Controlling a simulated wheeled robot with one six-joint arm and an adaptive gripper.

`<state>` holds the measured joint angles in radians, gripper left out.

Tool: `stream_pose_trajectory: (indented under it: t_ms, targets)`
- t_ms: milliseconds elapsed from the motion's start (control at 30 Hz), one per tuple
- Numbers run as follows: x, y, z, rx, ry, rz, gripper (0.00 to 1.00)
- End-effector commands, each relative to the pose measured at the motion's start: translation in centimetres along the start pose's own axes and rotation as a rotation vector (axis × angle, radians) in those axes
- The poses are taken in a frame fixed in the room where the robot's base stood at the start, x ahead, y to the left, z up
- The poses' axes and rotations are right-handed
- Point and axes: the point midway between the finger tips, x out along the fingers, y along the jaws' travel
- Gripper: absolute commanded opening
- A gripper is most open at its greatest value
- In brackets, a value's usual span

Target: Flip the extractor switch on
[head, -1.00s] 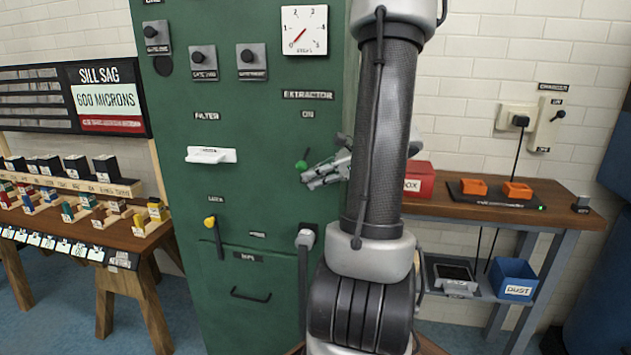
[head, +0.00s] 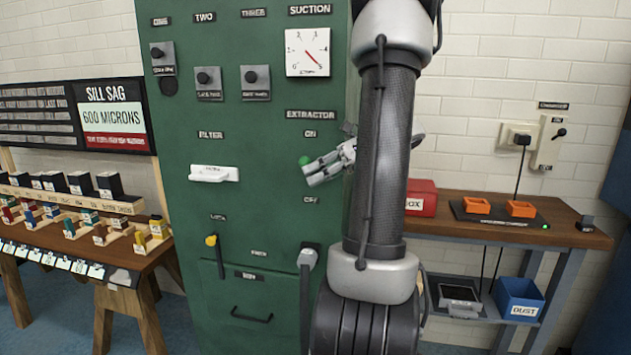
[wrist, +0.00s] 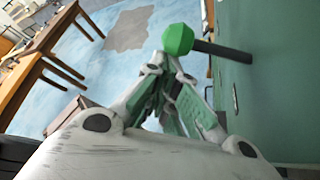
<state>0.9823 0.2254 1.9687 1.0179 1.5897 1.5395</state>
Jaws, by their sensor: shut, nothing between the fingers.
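The extractor switch (head: 306,160) is a lever with a green knob on the green cabinet (head: 265,190). Its knob sits between the ON label (head: 310,134) and the OFF label (head: 311,199), nearer ON. In the wrist view the green knob (wrist: 178,39) ends a dark rod standing out from the panel. My gripper (head: 311,175) is shut and empty, with its fingertips just below the knob. In the wrist view the fingertips (wrist: 168,66) are right at the knob; I cannot tell if they touch. The suction gauge (head: 307,52) has its needle pointing to the lower right.
A white filter handle (head: 214,174), a yellow-tipped lever (head: 212,241) and a grey-topped lever (head: 306,258) are on the cabinet. A sample bench (head: 150,250) stands left. A bench with orange trays (head: 520,209) stands right, partly behind my arm.

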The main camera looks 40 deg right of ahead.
Motion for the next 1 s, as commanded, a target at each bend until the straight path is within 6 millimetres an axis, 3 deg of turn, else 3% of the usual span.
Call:
stream_pose_trajectory:
  t_ms: [400,1000]
  targets:
    - [-0.43,0.31,0.77,-0.003,-0.001,-0.001,0.0]
    - [-0.06,0.03,0.31,-0.002,-0.001,0.0,0.0]
